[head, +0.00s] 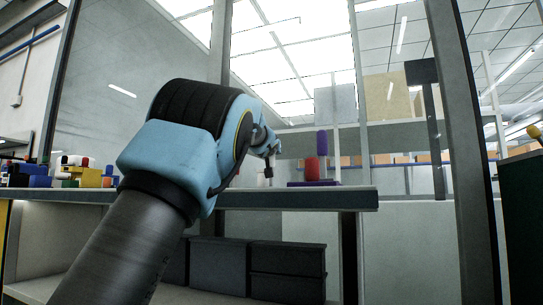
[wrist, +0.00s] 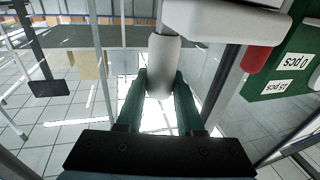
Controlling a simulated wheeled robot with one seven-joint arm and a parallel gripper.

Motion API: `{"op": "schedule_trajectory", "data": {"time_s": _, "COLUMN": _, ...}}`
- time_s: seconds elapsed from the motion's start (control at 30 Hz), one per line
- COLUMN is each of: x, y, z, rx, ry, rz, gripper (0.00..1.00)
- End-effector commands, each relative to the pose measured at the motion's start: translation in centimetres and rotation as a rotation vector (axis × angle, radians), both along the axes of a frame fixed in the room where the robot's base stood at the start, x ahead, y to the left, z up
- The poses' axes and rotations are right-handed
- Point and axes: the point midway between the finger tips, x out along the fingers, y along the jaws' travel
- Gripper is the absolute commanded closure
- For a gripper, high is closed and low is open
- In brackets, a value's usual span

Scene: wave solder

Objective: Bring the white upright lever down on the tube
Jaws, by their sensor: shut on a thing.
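My gripper (wrist: 163,90) has two green fingers. They are shut on a white rounded cylinder, the grip of the white lever (wrist: 164,58), which joins a thin rod at the top of the wrist view. In the head view, my gripper (head: 269,163) is small and partly hidden by my arm, so its hold cannot be made out there. A red tube-like cylinder with a purple top (head: 322,143) stands on a purple base (head: 314,184) on the bench. A thin pale upright post (head: 336,135) stands just right of it; whether it belongs to the lever is unclear.
The grey bench (head: 290,199) has a free edge toward me, with dark bins (head: 288,262) below. Coloured items (head: 70,170) stand at left. A metal post (head: 465,140) rises at right. The wrist view shows a white block (wrist: 220,20) and a green labelled panel (wrist: 288,65).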

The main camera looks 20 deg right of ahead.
Motion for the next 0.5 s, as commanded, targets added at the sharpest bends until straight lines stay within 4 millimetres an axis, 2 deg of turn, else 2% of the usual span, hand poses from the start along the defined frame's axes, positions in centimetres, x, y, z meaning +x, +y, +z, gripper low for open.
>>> {"op": "schedule_trajectory", "data": {"time_s": 0.27, "x": -0.01, "y": 0.06, "z": -0.17, "rx": 0.000, "ry": 0.006, "rz": 0.002, "gripper": 1.00}}
{"op": "schedule_trajectory", "data": {"time_s": 0.3, "x": -0.01, "y": 0.07, "z": -0.18, "rx": 0.000, "ry": 0.006, "rz": 0.002, "gripper": 0.59}}
{"op": "schedule_trajectory", "data": {"time_s": 0.5, "x": -0.01, "y": 0.06, "z": -0.12, "rx": 0.000, "ry": 0.004, "rz": 0.002, "gripper": 0.37}}
